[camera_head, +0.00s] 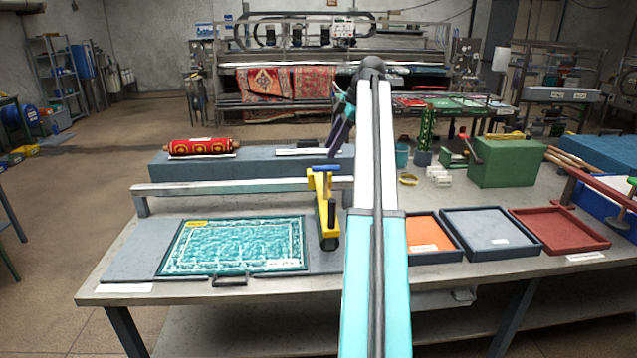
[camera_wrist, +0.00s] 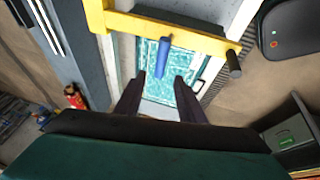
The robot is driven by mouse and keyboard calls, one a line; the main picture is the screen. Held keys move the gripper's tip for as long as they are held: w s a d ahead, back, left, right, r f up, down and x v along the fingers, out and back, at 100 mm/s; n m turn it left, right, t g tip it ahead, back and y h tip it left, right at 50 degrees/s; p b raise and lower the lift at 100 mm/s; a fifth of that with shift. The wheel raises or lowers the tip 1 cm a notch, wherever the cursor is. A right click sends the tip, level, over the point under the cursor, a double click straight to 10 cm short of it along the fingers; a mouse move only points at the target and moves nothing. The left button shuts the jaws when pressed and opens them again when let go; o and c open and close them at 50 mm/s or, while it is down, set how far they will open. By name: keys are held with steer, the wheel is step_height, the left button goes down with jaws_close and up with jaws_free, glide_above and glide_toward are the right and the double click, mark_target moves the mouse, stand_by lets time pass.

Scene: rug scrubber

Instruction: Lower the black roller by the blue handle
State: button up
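The blue handle (camera_head: 326,168) tops a yellow bracket (camera_head: 318,190) on the bench. A black roller (camera_head: 330,242) sits at the bracket's front lower end, beside the right edge of the teal rug (camera_head: 235,246). In the wrist view the blue handle (camera_wrist: 163,54) lies ahead of my gripper (camera_wrist: 161,77), lined up with the gap between its dark fingers. The fingers are apart and look empty. A black cylinder (camera_wrist: 234,64) shows at the yellow bar's end; I cannot tell whether it is the roller. In the head view my gripper (camera_head: 334,148) hangs just above the handle.
A pale rail (camera_head: 240,187) runs behind the rug. A rolled red rug (camera_head: 200,147) lies on a grey block at the back. Orange, grey and red trays (camera_head: 490,231) stand right of my arm. A green box (camera_head: 507,163) is behind them.

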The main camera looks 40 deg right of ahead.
steer(key=shift+s+d, duration=0.2)
steer(key=shift+s, duration=0.05)
steer(key=p, duration=0.3)
glide_above(326, 195)
steer(key=w+a, duration=0.1)
steer(key=w, duration=0.2)
step_height(326, 195, down, 12)
steer(key=shift+f, duration=0.25)
steer(key=shift+s, duration=0.1)
jaws_close()
